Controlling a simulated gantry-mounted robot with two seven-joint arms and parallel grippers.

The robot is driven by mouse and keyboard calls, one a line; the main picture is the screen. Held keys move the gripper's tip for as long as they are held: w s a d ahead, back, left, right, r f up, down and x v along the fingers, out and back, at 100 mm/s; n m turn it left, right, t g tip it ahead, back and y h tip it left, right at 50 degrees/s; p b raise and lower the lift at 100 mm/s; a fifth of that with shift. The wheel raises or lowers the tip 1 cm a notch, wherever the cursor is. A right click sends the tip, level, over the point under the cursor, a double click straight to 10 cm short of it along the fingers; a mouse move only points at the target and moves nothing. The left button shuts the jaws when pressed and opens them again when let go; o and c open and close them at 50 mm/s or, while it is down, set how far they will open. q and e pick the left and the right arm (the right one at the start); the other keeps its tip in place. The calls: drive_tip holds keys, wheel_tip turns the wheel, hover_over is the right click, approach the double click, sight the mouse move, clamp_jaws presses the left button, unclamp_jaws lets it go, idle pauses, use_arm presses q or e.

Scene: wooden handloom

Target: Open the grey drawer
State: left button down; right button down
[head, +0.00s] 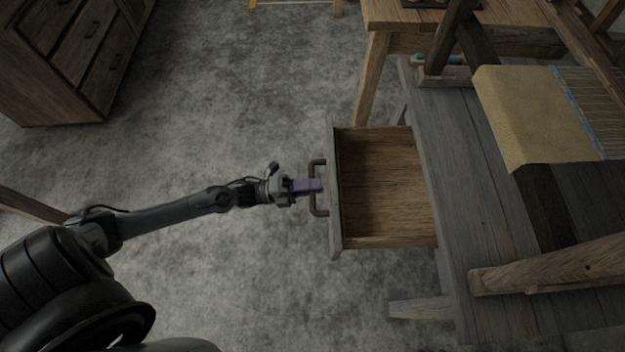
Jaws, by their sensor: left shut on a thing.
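The grey drawer (336,225) stands pulled out to the left from under the grey wooden table of the loom. Its wooden inside (385,185) shows and looks empty. A dark bracket handle (314,207) is on its front panel. My left gripper (318,186) comes in from the left and is shut on the handle, with its purple fingers at the handle's middle. My right gripper is not in view.
The grey table (470,200) carries the loom with a tan cloth (525,115). A lighter wooden table (400,14) stands at the top. A dark chest of drawers (85,50) is at the upper left. The floor (220,100) left of the drawer is clear.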

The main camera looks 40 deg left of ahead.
use_arm(q)
drive_tip(key=shift+s+a, duration=0.1)
drive_tip(key=c, duration=1.1)
unclamp_jaws()
drive_tip(key=p+v, duration=0.2)
drive_tip(key=v, duration=0.8)
drive_tip(key=shift+s+a+p, duration=0.25)
drive_tip(key=shift+a+p, duration=0.05)
drive_tip(key=shift+p, duration=0.05)
drive_tip(key=shift+f, duration=0.1)
